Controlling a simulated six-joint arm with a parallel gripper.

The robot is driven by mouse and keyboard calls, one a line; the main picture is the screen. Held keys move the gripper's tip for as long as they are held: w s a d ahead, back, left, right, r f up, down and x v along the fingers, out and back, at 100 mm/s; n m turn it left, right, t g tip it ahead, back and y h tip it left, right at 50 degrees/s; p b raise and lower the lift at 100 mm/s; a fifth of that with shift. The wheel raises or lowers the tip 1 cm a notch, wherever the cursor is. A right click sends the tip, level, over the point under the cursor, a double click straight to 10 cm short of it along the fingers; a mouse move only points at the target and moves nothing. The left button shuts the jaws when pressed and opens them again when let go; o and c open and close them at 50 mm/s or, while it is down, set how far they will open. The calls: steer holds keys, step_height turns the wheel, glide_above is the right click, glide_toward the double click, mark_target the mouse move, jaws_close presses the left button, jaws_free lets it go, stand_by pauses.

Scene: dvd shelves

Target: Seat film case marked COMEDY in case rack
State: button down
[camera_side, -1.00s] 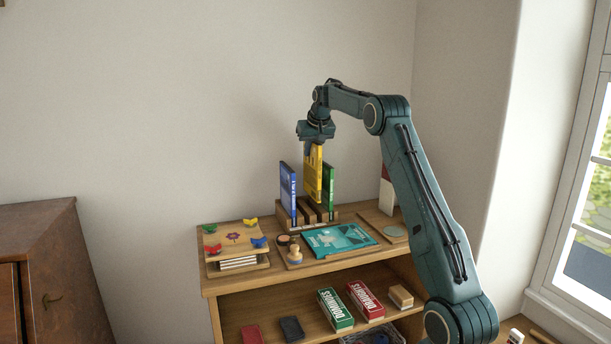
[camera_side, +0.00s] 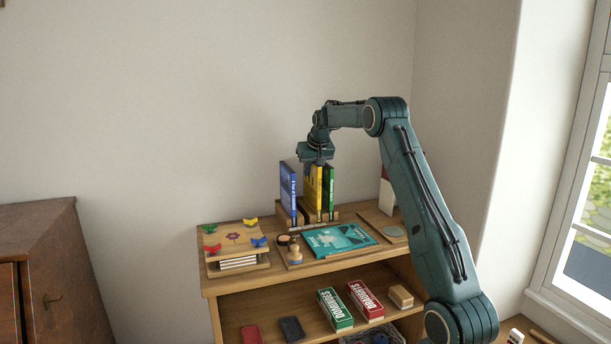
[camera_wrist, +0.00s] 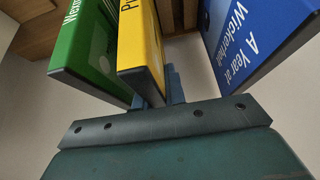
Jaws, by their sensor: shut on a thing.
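My gripper (camera_side: 316,166) is shut on the top of a yellow film case (camera_side: 313,188). The yellow case stands upright over the wooden case rack (camera_side: 334,214), its lower end down among the rack's dividers. A blue case (camera_side: 288,190) stands in the rack to its left and a green case (camera_side: 329,188) close on its right. In the wrist view the yellow case (camera_wrist: 140,45) is between the fingers, beside the green case (camera_wrist: 88,50), with the blue case (camera_wrist: 255,35) across a gap. No COMEDY mark is readable. Whether the yellow case touches the slot floor cannot be told.
A teal case (camera_side: 338,241) lies flat before the rack. A wooden stamp (camera_side: 295,254) stands to its left, near a wooden stand (camera_side: 212,240) with coloured clips. Boxed games (camera_side: 335,309) sit on the lower shelf.

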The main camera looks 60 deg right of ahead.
steer(key=shift+f, duration=0.4)
steer(key=c, duration=1.5)
jaws_free()
steer(key=shift+f, duration=0.15)
steer(key=shift+o, duration=0.2)
steer(key=shift+s+a+r, duration=0.15)
steer(key=shift+r, duration=0.5)
steer(key=v, duration=1)
steer(key=shift+s+a, duration=0.1)
steer(key=shift+s+a+r, duration=0.15)
steer(key=shift+r, duration=0.25)
